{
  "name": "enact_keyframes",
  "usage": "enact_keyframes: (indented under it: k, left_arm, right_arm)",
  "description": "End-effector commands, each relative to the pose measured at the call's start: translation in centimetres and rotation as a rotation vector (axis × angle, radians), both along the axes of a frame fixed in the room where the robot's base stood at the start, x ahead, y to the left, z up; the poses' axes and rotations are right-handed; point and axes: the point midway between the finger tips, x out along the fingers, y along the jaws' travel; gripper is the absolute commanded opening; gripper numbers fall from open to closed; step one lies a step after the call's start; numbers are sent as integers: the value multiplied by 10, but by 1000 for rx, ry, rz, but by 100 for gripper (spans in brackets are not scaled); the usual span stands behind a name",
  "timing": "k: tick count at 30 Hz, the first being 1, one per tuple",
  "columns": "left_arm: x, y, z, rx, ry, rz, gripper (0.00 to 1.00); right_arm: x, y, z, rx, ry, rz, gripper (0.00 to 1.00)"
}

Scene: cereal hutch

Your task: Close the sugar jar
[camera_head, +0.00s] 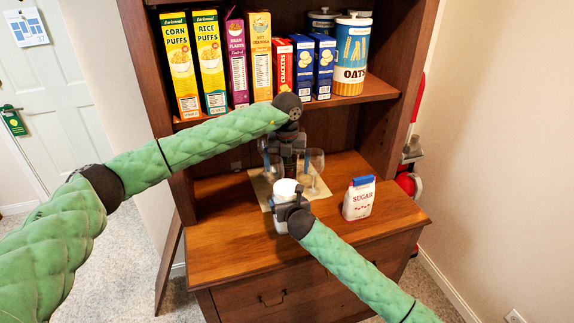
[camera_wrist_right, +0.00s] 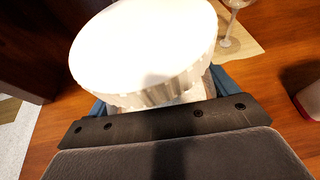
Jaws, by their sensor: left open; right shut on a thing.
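The white sugar jar (camera_head: 281,226) is on the front of the hutch counter, partly hidden by my right gripper (camera_head: 289,205). A round white top with a ribbed rim (camera_wrist_right: 145,45) fills much of the right wrist view. The blue fingers of my right gripper show at both sides below that rim, and it is shut on the white jar. I cannot tell whether this top is a separate lid or how it is seated. My left gripper (camera_head: 288,166) is open, pointing down behind the jar, near the glasses.
Stemmed glasses (camera_head: 314,165) stand on a beige mat (camera_head: 257,184) behind the jar. A sugar bag (camera_head: 359,199) with a blue clip stands to the right. Cereal boxes and an oats canister (camera_head: 351,60) fill the shelf above. The counter's left front is clear.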

Motion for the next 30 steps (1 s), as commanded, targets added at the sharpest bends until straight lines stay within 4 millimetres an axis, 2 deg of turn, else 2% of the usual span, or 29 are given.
enact_keyframes:
  k: [10, 24, 30]
  left_arm:
    - [0, 0, -12, 0, 1, -1, 97]
    - [0, 0, -71, 0, 1, -2, 97]
    - [0, 0, -80, 0, 1, -2, 97]
  right_arm:
    - [0, 0, -1, 0, 1, 0, 22]
    - [0, 0, -1, 0, 1, 0, 22]
    - [0, 0, -1, 0, 1, 0, 22]
